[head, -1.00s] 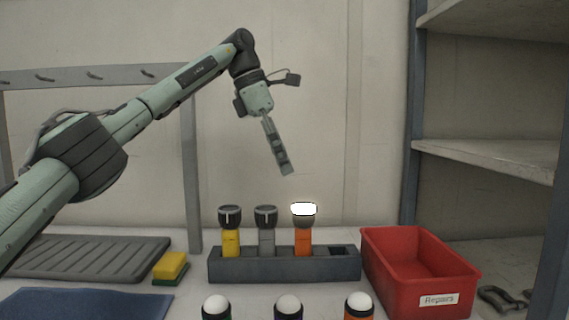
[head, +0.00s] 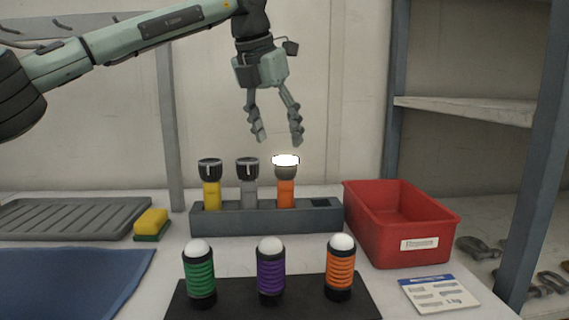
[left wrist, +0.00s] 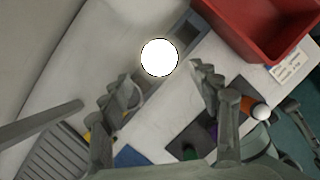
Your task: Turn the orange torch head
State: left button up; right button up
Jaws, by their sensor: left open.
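The orange torch (head: 286,190) stands upright in the dark grey rack, third from the left, with its head (head: 286,166) glowing white. A yellow torch (head: 211,185) and a grey torch (head: 247,183) stand to its left with unlit black heads. My left gripper (head: 277,143) is open and empty, pointing down just above the torch heads. In the left wrist view the lit head (left wrist: 159,58) shows as a bright disc beyond the open fingertips, apart from them. My right gripper is out of view.
The rack (head: 268,221) has an empty slot at its right end. A red bin (head: 402,240) stands right of it. Green, purple (head: 271,272) and orange-ribbed lamps stand on a black mat in front. A sponge (head: 151,223) and a grey drainer tray (head: 70,222) lie left.

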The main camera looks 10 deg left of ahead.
aim_at(283, 160)
pick_arm(q)
jog(key=x, duration=0.6)
jog(key=shift+f, duration=0.15)
jog(key=shift+w+d+f, duration=0.1)
jog(key=shift+w+f, duration=0.15)
jog(key=shift+f, duration=0.25)
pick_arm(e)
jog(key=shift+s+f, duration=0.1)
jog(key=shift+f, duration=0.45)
pick_arm(q)
jog(key=c, duration=1.2)
jog(key=shift+o, duration=0.2)
jog(key=shift+p, duration=0.3)
jog(key=m+h+p, duration=0.1)
jog(key=m+p, duration=0.1)
jog(key=shift+m+g, duration=0.3)
jog(key=shift+m, duration=0.1)
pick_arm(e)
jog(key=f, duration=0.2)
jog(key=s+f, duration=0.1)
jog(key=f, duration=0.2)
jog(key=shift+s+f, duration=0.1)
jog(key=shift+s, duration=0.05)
